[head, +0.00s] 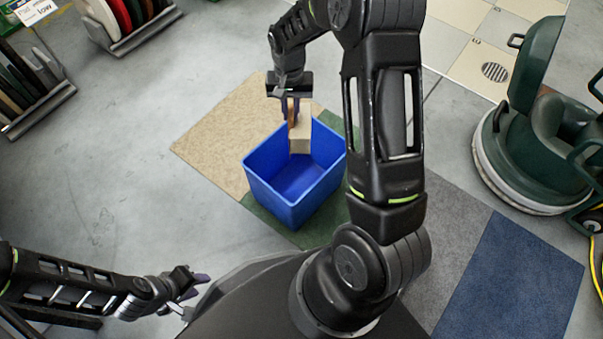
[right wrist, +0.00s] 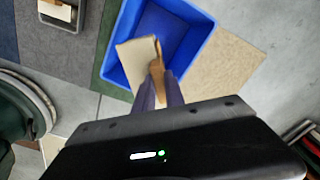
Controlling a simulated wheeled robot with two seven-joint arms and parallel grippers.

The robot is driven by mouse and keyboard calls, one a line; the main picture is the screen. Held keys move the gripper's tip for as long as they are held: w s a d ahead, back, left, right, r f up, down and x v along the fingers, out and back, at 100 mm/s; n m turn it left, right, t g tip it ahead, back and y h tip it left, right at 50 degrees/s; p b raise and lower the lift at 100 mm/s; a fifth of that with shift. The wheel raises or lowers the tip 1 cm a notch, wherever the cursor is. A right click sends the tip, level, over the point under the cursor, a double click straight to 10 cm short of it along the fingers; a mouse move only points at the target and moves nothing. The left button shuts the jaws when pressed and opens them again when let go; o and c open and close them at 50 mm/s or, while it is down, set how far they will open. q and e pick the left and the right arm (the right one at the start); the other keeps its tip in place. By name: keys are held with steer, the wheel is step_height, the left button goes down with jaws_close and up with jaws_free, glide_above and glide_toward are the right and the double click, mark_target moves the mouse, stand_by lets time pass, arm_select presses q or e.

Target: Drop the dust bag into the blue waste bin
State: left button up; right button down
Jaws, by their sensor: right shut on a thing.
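The dust bag (head: 301,135) is a beige, box-like bag with a brown edge. My right gripper (head: 292,115) is shut on it and holds it over the blue waste bin (head: 292,205), at the bin's far side. In the right wrist view the bag (right wrist: 136,60) hangs from the fingers (right wrist: 160,92) over the bin's opening, inside the blue rim (right wrist: 200,38). I cannot tell how far below the rim it reaches. The bin looks empty inside where I can see. My left gripper (head: 197,291) is open and empty at the lower left, well away from the bin.
The bin stands on tan (head: 215,140) and green carpet tiles on a grey floor. A dark green machine (head: 540,140) stands at the right. Racks of pads (head: 125,25) stand at the upper left. The floor left of the bin is clear.

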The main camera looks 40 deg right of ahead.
steer(key=shift+f+b, duration=2.05)
steer(key=shift+f, duration=0.65)
steer(key=c, duration=1.3)
jaws_free()
step_height(320, 180, up, 8)
steer(key=p, duration=0.3)
steer(key=shift+f, duration=0.1)
